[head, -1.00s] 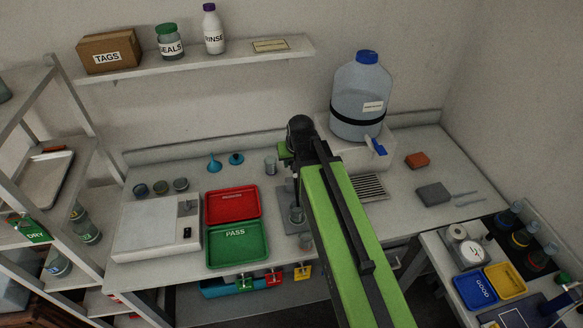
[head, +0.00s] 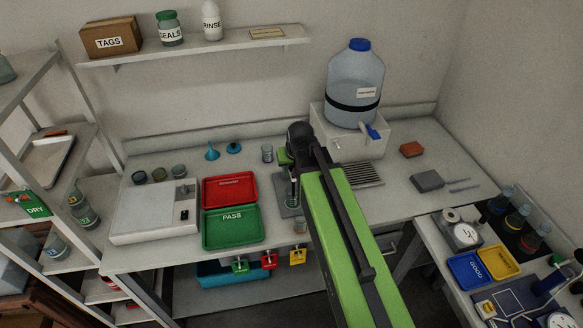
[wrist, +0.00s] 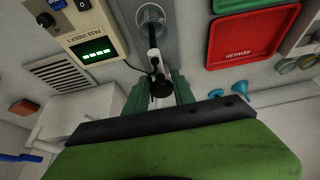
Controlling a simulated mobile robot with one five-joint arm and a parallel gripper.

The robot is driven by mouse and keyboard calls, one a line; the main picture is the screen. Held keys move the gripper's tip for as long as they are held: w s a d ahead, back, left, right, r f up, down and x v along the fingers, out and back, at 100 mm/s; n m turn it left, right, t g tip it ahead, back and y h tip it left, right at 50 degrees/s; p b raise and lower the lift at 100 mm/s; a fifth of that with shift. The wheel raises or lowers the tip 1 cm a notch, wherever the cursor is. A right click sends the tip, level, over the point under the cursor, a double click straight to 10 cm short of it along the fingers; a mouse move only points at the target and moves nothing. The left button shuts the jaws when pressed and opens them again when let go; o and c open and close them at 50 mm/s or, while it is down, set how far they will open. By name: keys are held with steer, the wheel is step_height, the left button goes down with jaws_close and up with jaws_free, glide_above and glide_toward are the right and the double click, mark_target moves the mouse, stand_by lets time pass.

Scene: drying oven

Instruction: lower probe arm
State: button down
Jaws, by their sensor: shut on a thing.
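The probe arm (wrist: 153,62) shows in the wrist view as a thin white and black rod with a black knob at its near end. Its far end is over a clear glass vessel (wrist: 150,16), partly hidden by the rod; I cannot tell how deep it reaches. My gripper (wrist: 160,92) has its dark green fingers on both sides of the black knob and is shut on the probe arm. A meter (wrist: 88,40) labelled "PASS UNDER 5" with a lit green display stands beside it. In the head view my own arm hides most of the meter and probe.
A red REWASH tray (head: 230,189) and green PASS tray (head: 232,229) lie left of my gripper, beside a white balance (head: 150,212). A large water carboy (head: 354,88) stands behind right. A drain rack (head: 362,174) and sponge (head: 411,149) lie to the right.

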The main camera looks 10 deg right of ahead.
steer(key=shift+s+f, duration=0.15)
steer(key=shift+s, duration=0.1)
steer(key=c, duration=1.1)
jaws_free()
steer(key=shift+w, duration=0.1)
